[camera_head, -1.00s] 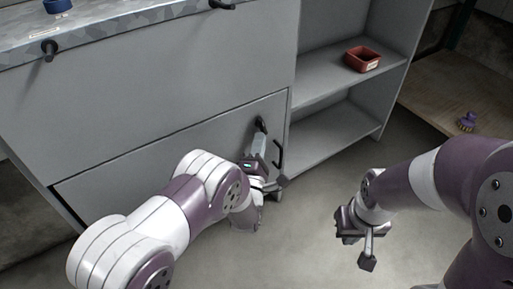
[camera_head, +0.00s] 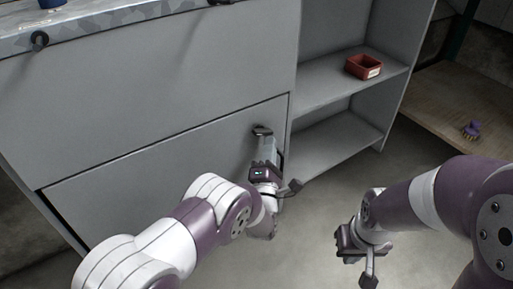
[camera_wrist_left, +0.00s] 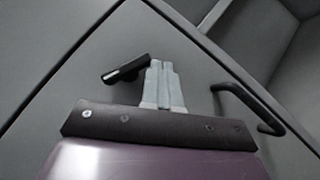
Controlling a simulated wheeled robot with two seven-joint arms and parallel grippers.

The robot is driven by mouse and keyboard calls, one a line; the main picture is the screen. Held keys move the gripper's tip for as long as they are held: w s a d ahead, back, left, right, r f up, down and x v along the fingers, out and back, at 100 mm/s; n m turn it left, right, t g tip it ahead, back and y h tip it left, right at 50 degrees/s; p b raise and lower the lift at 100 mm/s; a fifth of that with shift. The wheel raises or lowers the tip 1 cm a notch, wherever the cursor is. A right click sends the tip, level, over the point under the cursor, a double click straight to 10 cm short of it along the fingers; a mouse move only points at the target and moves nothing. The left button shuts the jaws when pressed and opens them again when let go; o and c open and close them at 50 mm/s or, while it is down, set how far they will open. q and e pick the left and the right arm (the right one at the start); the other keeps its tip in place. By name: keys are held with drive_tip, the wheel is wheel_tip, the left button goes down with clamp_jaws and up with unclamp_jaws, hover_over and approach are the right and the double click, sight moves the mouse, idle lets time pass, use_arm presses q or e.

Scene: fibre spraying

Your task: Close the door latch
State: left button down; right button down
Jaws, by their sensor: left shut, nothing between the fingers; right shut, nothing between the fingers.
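The door latch (camera_head: 262,130) is a small black lever near the upper right corner of the grey lower door (camera_head: 150,185). In the left wrist view the latch (camera_wrist_left: 125,69) lies slanted, just left of the fingertips. My left gripper (camera_head: 267,143) is shut and empty, with its fingertips (camera_wrist_left: 160,68) close to the latch's right end; I cannot tell if they touch. The black door handle (camera_wrist_left: 250,103) is right of the fingers; in the head view my gripper mostly hides it. My right gripper (camera_head: 368,281) is shut and empty, low over the floor, away from the door.
An open grey shelf (camera_head: 335,140) stands right of the door, with a red bin (camera_head: 363,67) on its upper board. The floor (camera_head: 310,220) between my arms is clear.

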use_arm(q)
drive_tip(key=shift+w+d+r, duration=0.1)
drive_tip(key=shift+w+d, duration=0.15)
drive_tip(key=shift+d, duration=0.1)
use_arm(e)
drive_tip(key=shift+f, duration=0.1)
idle(1.3)
